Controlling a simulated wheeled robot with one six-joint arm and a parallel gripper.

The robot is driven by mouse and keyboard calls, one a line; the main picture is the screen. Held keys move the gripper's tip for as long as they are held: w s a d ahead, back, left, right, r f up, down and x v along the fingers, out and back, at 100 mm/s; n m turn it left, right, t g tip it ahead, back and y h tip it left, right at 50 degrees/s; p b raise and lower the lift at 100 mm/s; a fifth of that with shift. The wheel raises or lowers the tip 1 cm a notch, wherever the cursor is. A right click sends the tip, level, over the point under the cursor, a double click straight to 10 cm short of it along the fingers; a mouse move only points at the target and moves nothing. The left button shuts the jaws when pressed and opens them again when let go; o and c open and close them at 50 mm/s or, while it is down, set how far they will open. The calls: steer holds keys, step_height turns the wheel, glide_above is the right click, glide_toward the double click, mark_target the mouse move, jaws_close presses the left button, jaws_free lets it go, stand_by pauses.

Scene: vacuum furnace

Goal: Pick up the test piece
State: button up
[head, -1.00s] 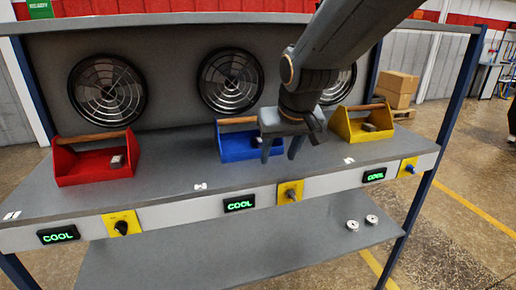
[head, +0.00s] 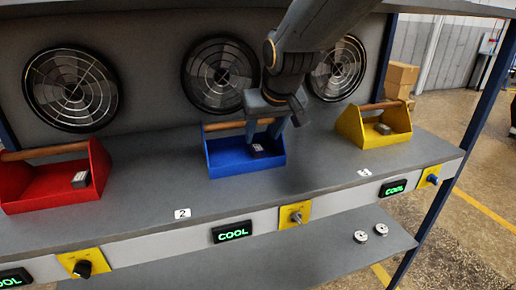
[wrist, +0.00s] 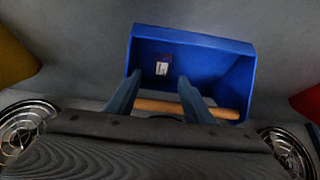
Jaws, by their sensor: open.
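A small dark test piece with a white label (head: 262,150) lies inside the blue toolbox (head: 228,158), near its right end in the head view. In the wrist view this test piece (wrist: 161,66) lies on the floor of the blue toolbox (wrist: 238,62), near the far left corner. My gripper (head: 274,128) is open and empty above the blue toolbox. In the wrist view its two fingers (wrist: 159,77) reach over the wooden handle (wrist: 160,105), with the test piece just beyond and between the tips. Similar pieces sit in the red toolbox (head: 50,190) and yellow toolbox (head: 350,124).
The toolboxes stand on a grey bench shelf (head: 240,192) before round fan grilles (head: 220,75). COOL displays (head: 232,232) and yellow-plated knobs (head: 294,215) line the front edge. Two small round pieces (head: 370,234) lie on the lower shelf. The upper shelf's front is mostly clear.

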mark_target(257, 147)
steer(key=shift+w+a+f, duration=0.15)
steer(key=shift+f, duration=0.2)
steer(key=shift+w+a+f, duration=0.15)
steer(key=shift+f, duration=0.2)
steer(key=shift+x, duration=2.05)
jaws_close()
